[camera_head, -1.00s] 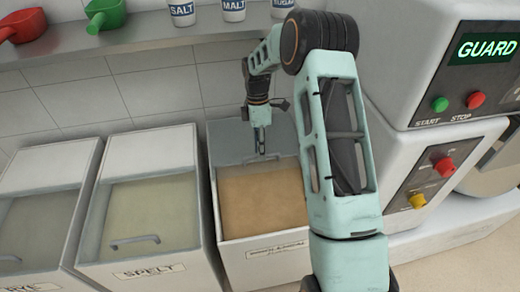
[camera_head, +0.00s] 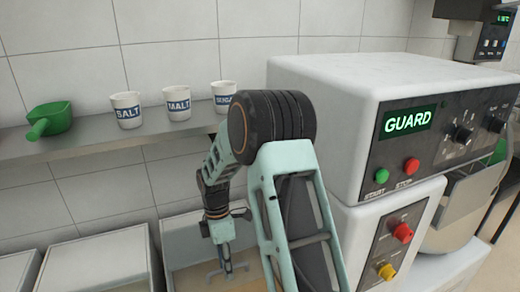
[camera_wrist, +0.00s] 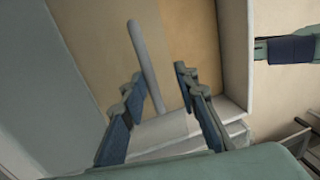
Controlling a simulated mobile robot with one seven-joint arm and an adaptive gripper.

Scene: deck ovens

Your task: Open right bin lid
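The right bin (camera_head: 168,232) is at the bottom of the head view, mostly cut off by the frame. It is open in front, showing its tan contents (camera_head: 188,281). In the wrist view, the grey lid panel (camera_wrist: 50,75) lies left of the tan contents (camera_wrist: 200,25). My gripper (camera_head: 228,274) is over the bin at the handle. In the wrist view my gripper (camera_wrist: 158,72) has its fingers apart, one on each side of the handle. I see no clear contact with it.
Two other bins (camera_head: 98,262) stand to the left. A wall shelf (camera_head: 75,138) above them holds a green scoop (camera_head: 50,119) and labelled cups (camera_head: 178,103). A white machine (camera_head: 340,85) with a GUARD display stands close on the right of my arm.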

